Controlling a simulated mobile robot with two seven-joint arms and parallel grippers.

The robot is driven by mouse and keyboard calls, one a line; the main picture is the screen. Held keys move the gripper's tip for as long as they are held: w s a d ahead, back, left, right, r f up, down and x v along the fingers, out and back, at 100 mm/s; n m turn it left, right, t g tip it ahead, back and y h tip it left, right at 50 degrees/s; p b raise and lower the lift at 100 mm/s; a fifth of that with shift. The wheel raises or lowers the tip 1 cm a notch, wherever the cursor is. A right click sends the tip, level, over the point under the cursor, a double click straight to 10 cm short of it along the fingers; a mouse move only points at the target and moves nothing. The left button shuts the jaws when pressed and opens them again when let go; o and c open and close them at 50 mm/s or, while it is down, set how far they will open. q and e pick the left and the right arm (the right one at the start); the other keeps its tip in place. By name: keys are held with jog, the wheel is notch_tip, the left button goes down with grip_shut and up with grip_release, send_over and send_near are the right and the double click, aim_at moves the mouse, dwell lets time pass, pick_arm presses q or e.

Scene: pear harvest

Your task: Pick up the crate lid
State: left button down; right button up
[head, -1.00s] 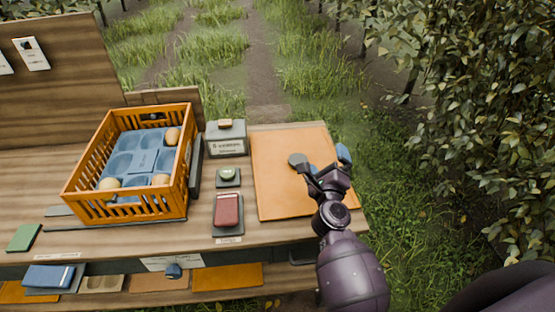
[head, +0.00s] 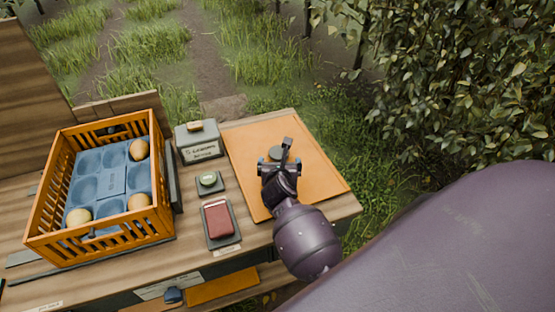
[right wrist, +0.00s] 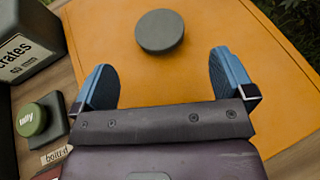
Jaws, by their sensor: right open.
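The crate lid is a flat orange board (head: 248,143) lying on the right part of the wooden table, with a round dark grey knob (head: 276,153) near its middle. In the right wrist view the lid (right wrist: 110,30) fills most of the picture, and its knob (right wrist: 160,31) is ahead of the fingers, roughly midway between them. My right gripper (head: 280,166) is open and over the lid, close to the knob. Its two blue-padded fingers (right wrist: 164,78) are apart with nothing between them. My left gripper is not in view.
An orange slatted crate (head: 42,235) holding a blue tray (head: 88,187) and a few pears stands on the left. Between it and the lid are a grey labelled box (head: 197,146), a green button (head: 208,179) and a red block (head: 218,219). Leafy trees (head: 450,90) stand to the right.

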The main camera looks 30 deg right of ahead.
aim_at(279, 154)
jog(key=shift+x, duration=1.15)
jog(key=shift+b+x, duration=0.6)
jog(key=shift+x, duration=2.05)
jog(key=shift+a, duration=0.1)
jog(key=c, duration=1.1)
